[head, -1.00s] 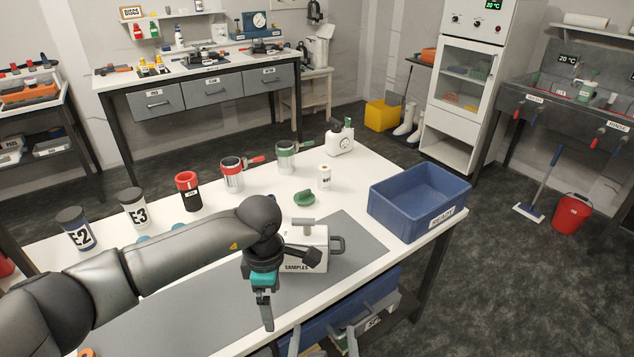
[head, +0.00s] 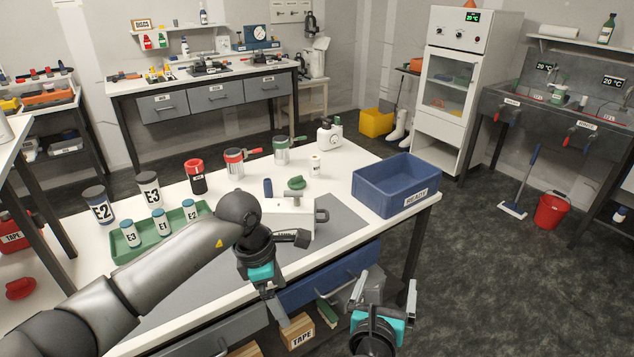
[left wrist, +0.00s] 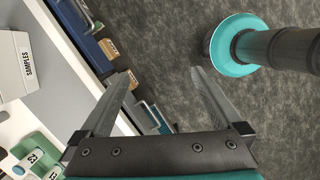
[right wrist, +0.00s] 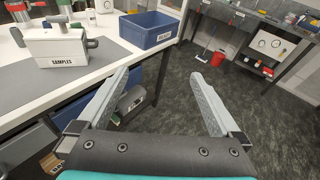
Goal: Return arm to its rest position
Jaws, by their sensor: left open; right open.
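My left arm reaches across the bench from the left in the head view. Its gripper (head: 275,305) points down over the bench's front edge, open and empty. The left wrist view shows its two fingers (left wrist: 160,85) apart above the floor. My right gripper (head: 382,290) is open and empty in front of the bench, below the blue bin. The right wrist view shows its fingers (right wrist: 165,80) spread with nothing between them. The white samples box (head: 292,222) stands on the bench behind the left gripper, partly hidden by my left arm.
The blue bin (head: 368,188) sits at the bench's right corner. A green tray (head: 128,247) with labelled vials stands on the left. Cans and jars line the back.

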